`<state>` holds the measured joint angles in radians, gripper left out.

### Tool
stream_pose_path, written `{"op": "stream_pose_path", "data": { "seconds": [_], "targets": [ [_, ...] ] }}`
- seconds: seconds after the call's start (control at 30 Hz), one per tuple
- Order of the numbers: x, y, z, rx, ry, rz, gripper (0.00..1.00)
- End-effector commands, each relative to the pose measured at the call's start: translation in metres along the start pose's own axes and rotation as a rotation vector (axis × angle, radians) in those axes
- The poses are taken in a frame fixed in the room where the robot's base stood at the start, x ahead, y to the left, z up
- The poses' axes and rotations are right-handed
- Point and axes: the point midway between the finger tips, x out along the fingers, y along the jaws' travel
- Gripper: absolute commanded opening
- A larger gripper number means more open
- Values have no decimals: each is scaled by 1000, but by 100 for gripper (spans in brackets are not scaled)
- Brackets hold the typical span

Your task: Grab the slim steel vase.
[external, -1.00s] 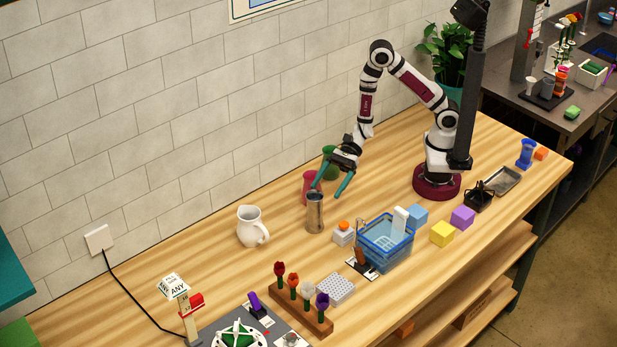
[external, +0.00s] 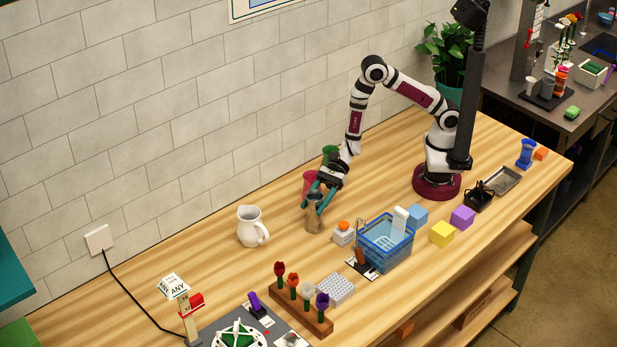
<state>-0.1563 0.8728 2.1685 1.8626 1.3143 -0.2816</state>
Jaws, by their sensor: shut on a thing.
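The slim steel vase (external: 314,222) stands upright on the wooden bench, between the white pitcher and the small box with an orange top. My gripper (external: 314,201) reaches down to it from the upper right. Its teal fingers are shut on the upper part of the vase, one on each side. The fingers and wrist hide part of the vase's rim. The vase's base appears to rest on the bench.
A red vase (external: 309,180) and a green vase (external: 330,153) stand close behind. A white pitcher (external: 250,228) is to the left. A blue basket (external: 386,245) and small box (external: 343,233) are to the right. A flower rack (external: 302,312) stands in front.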

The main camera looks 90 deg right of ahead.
Motion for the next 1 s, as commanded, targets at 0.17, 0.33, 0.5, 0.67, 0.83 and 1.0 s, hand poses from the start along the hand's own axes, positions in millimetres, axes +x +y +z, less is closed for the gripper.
{"op": "stream_pose_path", "data": {
  "seconds": [0.17, 0.33, 0.5, 0.67, 0.83, 1.0],
  "targets": [
    [0, 0, 0, 0, 0, 1, 6],
    [0, 0, 0, 0, 0, 1, 0],
    [0, 0, 1, -1, -2, 0, 0],
    [0, 0, 2, -1, -2, 0, 0],
    [-8, 0, 20, -4, -4, -1, 0],
    [-24, -1, 61, -7, -7, -3, 0]
  ]
}}
